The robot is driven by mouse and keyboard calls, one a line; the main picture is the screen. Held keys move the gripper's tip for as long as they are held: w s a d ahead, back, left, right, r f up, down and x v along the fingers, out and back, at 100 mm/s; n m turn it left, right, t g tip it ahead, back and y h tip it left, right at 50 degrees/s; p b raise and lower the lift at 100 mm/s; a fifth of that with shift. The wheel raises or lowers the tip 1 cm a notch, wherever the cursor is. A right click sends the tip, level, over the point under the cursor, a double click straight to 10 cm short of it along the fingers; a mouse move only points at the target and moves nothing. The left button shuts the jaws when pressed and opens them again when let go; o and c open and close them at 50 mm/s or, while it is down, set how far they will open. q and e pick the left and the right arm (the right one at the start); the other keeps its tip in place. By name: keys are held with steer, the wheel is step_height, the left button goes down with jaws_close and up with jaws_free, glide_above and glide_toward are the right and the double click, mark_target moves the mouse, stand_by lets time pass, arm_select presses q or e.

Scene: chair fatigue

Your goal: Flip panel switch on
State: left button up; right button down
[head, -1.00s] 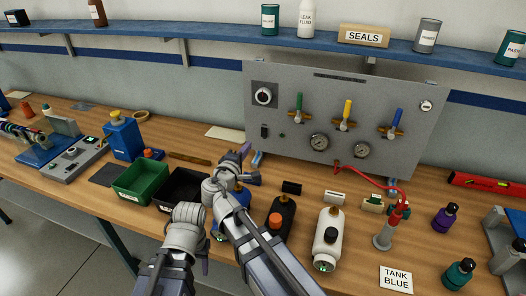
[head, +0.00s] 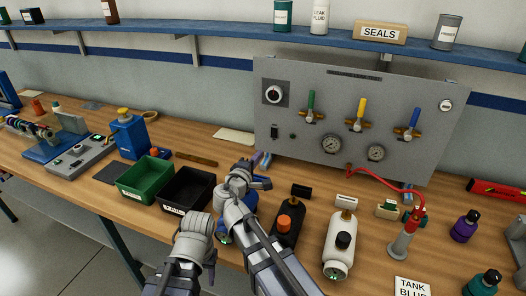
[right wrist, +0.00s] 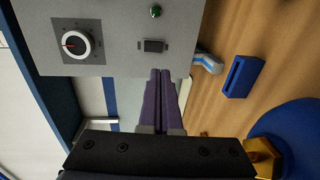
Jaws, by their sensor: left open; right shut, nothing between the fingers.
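The panel switch (head: 274,131) is a small black rocker low on the left of the grey panel (head: 320,84). It also shows in the right wrist view (right wrist: 153,46), but its on or off position is unclear. My right gripper (head: 265,160) is shut and empty, just below the panel's lower left corner. In the right wrist view its purple fingers (right wrist: 160,72) point at the panel, with their tips just short of the switch in the picture. My left gripper (head: 187,270) is low near the bottom edge, away from the panel and open, its fingers mostly hidden.
A round knob (head: 272,94) is above the switch, and a green lamp (head: 292,136) is beside it. Black (head: 187,187) and green (head: 145,180) bins stand to the left. A black bottle (head: 288,222) and white bottle (head: 340,247) stand right of my right arm.

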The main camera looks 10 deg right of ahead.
steer(key=b+x, duration=0.1)
steer(key=x, duration=1.1)
steer(key=shift+w+d, duration=0.25)
steer(key=shift+w, duration=0.05)
steer(key=shift+w+d+f+b, duration=0.1)
steer(key=shift+w+b, duration=0.05)
steer(key=shift+b, duration=0.2)
steer(key=p, duration=0.1)
glide_toward(273, 137)
steer(key=shift+s, duration=0.35)
